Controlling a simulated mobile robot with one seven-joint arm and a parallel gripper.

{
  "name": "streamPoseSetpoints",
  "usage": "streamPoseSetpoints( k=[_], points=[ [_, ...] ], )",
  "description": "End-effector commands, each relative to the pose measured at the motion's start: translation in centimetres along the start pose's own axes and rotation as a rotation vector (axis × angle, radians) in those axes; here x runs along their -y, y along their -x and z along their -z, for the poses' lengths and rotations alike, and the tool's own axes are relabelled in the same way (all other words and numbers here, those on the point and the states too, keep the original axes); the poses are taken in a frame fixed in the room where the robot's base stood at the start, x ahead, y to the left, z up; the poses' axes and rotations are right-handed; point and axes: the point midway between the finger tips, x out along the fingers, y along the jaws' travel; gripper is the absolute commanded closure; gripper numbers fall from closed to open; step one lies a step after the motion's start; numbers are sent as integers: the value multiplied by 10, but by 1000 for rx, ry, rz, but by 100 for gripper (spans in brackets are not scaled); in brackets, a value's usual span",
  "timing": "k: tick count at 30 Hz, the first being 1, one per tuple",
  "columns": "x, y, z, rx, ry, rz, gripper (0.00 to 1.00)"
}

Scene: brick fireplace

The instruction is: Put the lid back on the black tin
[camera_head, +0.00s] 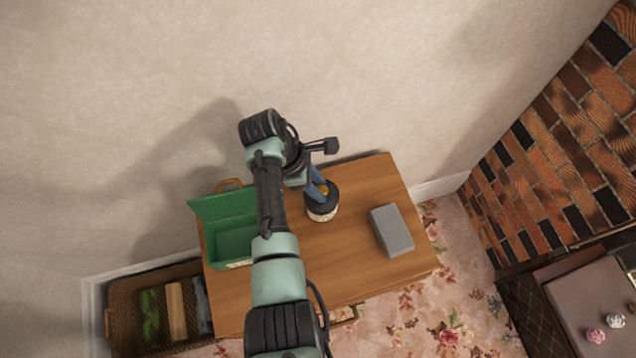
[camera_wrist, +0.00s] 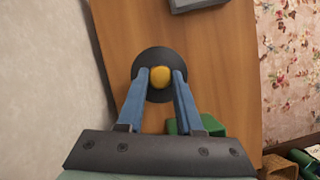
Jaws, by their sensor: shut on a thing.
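My gripper (camera_head: 319,187) points down over the table, its blue fingers shut on the yellow knob (camera_wrist: 160,77) of the round black lid (camera_wrist: 158,55). In the wrist view the knob sits between the two fingertips, with the dark disc around it. In the head view the lid is at the black tin (camera_head: 322,215), whose side shows a pale patterned band. The lid looks roughly level and over the tin. I cannot tell whether it is fully seated or slightly above the rim. The tin's body is hidden under the lid in the wrist view.
The wooden table (camera_head: 345,255) carries an open green box (camera_head: 230,240) left of the tin and a grey block (camera_head: 391,231) at right. A wicker basket (camera_head: 125,295) stands on the floor at left. The wall is close behind the table.

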Motion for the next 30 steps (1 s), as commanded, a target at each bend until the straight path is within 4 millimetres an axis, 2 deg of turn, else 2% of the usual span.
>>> streamPoseSetpoints(
  k=[5,6,11,17,23,30],
  points=[
    [0,0,0,0,0,0,100],
    [0,0,0,0,0,0,60],
    [0,0,0,0,0,0,31],
    [0,0,0,0,0,0,30],
    [0,0,0,0,0,0,0],
    [0,0,0,0,0,0,0]
  ],
)
